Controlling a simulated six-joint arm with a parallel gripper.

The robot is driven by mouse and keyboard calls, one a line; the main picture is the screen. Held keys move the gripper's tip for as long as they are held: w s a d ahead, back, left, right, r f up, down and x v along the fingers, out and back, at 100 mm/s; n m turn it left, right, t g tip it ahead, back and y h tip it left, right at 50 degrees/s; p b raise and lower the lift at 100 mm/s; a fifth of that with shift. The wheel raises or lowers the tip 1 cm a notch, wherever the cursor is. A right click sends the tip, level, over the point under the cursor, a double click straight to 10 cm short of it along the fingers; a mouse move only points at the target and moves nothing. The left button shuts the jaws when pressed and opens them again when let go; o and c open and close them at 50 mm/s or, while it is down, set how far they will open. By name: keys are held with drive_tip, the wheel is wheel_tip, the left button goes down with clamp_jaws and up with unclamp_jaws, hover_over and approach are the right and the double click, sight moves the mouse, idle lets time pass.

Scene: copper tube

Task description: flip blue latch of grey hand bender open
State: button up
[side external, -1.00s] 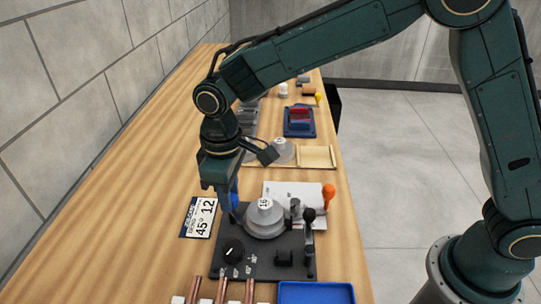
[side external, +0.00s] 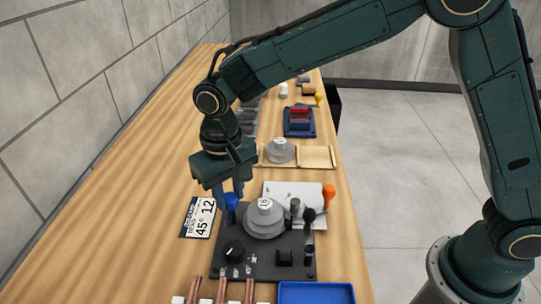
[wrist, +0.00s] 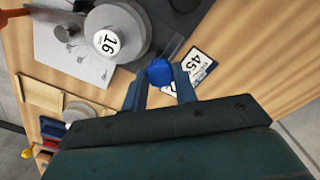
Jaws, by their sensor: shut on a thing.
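The grey hand bender stands on the bench, with a dark base plate (side external: 265,263) and a round grey former marked 16 (side external: 264,217). The former also shows at the top of the wrist view (wrist: 118,32). The blue latch (side external: 231,201) is at the left of the former. In the wrist view the round blue latch end (wrist: 159,72) sits between my two fingertips. My gripper (side external: 231,196) points down from above and is shut on the blue latch. The fingers partly hide the latch in the side view.
A card reading 45° and 12 (side external: 199,217) lies left of the bender. Copper tubes (side external: 222,290) and a blue tray (side external: 316,292) are in front. A white sheet (side external: 285,191), an orange-handled tool (side external: 328,192) and a wooden tray (side external: 317,157) lie behind. Bare bench is at the left.

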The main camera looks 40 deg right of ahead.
sight(229, 197)
drive_tip(key=shift+r, duration=0.1)
drive_tip(key=o, duration=1)
wheel_tip(229, 197, up, 14)
drive_tip(key=shift+f, duration=0.15)
idle(0.3)
